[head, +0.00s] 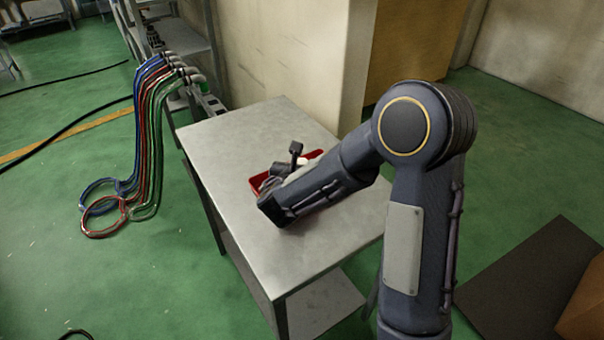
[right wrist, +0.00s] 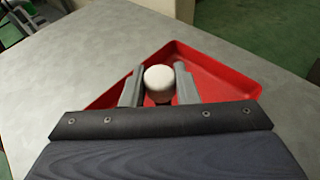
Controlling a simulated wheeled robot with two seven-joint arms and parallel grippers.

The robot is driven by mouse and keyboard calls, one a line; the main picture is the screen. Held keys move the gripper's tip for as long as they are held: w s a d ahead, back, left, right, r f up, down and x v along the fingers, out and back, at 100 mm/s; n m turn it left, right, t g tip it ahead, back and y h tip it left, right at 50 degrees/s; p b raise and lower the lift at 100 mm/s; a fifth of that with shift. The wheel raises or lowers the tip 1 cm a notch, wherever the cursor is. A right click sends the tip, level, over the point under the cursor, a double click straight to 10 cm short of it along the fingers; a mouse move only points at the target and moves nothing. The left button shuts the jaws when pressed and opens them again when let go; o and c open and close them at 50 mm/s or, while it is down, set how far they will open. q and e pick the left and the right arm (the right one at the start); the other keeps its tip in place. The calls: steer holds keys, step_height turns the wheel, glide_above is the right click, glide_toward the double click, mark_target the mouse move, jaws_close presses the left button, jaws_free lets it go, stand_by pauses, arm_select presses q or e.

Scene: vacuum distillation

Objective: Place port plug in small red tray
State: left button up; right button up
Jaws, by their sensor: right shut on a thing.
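In the right wrist view a white, rounded port plug (right wrist: 159,78) with a dark lower part sits between the two grey fingers of my right gripper (right wrist: 158,88), which is shut on it. The plug and fingers appear over the small red tray (right wrist: 215,70); the plug's height above the tray floor is hard to tell. In the head view the red tray (head: 256,183) lies on the table, largely hidden by my right forearm and gripper (head: 283,172). My left gripper is not in view.
The grey metal table (head: 235,135) is otherwise bare around the tray. Coloured hoses (head: 150,130) hang from a rack at the left and coil on the green floor. A wall (head: 300,60) stands behind the table. A dark mat (head: 530,280) lies at the right.

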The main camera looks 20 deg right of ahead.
step_height(320, 180, down, 3)
steer(key=shift+f, duration=0.1)
steer(key=shift+f+b, duration=0.2)
steer(key=shift+b, duration=0.25)
steer(key=o, duration=1)
steer(key=shift+r, duration=0.1)
steer(key=shift+c, duration=0.2)
steer(key=shift+r, duration=0.1)
